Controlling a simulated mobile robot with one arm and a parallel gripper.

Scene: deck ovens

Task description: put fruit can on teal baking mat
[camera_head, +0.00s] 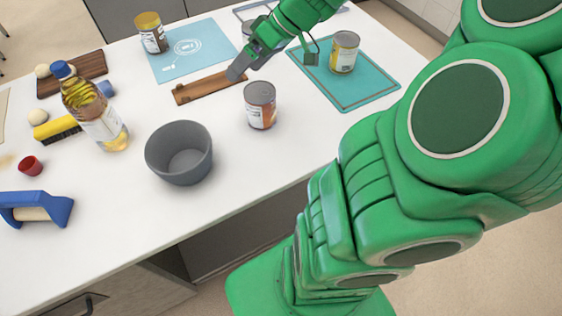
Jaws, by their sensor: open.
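A can with a yellow and white label (343,52) stands upright on the teal baking mat (352,99), near its far right part. A second can (260,105), with a grey lid and a white and orange-brown label, stands upright on the white counter left of the mat. Both labels are too small to read, so I cannot tell which is the fruit can. My gripper (273,60) is open and empty, above the counter between the mat and a wooden board. It holds neither can. My arm hides part of the mat's far edge.
A grey bowl (179,153) stands left of the second can. A wooden board (208,88) lies behind it. An oil bottle (95,108) stands at left. The teal mat's front part is clear.

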